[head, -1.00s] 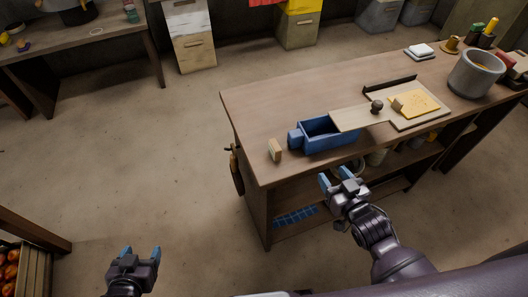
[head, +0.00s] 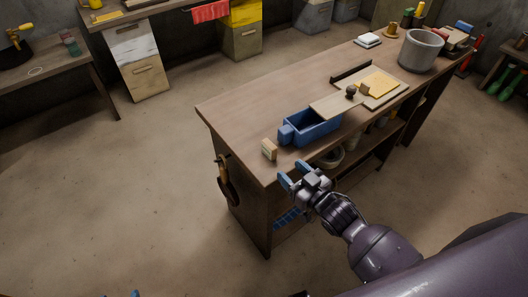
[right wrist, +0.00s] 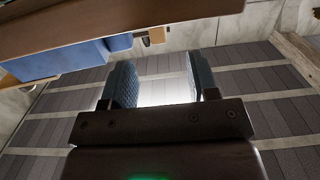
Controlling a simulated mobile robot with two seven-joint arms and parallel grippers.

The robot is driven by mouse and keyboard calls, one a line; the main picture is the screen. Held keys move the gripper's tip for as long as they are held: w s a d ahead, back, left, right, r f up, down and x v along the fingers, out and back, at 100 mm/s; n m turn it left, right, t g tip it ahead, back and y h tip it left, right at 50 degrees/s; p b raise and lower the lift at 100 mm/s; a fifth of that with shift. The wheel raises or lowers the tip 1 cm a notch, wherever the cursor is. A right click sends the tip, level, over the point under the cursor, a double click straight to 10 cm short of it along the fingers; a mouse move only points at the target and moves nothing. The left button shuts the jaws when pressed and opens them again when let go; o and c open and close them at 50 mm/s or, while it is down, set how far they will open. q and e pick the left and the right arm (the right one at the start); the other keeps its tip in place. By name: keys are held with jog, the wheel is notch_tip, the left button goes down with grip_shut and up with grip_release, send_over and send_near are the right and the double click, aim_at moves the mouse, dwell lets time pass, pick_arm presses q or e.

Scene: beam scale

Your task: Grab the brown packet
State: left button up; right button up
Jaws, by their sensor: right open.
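The brown packet is likely the small tan-brown block (head: 269,149) standing near the left end of the wooden workbench (head: 240,110), just left of a blue bin (head: 312,127). My right gripper (head: 293,173) is open, off the bench's near edge, below and right of the packet in the head view and apart from it. In the right wrist view its two fingers (right wrist: 162,85) are spread with nothing between them. Only the blue fingertips of my left gripper (head: 122,294) show at the bottom edge; they stand apart.
A board with a dark knob (head: 351,91) rests partly over the bin. A grey pot (head: 420,50) stands at the far right. Tools (head: 224,180) hang on the bench's left end. Bowls sit on its lower shelf. The floor left of the bench is clear.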

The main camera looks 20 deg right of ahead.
aim_at(275, 152)
jog(key=x, duration=0.5)
jog(key=shift+d+r+b+x, duration=0.1)
jog(key=shift+r+b+x, duration=0.1)
jog(key=shift+x, duration=1.25)
jog(key=shift+d+r+b+x, duration=0.1)
jog(key=shift+r+x, duration=0.05)
jog(key=shift+x, duration=1.3)
jog(key=shift+w, duration=0.1)
grip_shut()
jog(key=shift+r, duration=0.1)
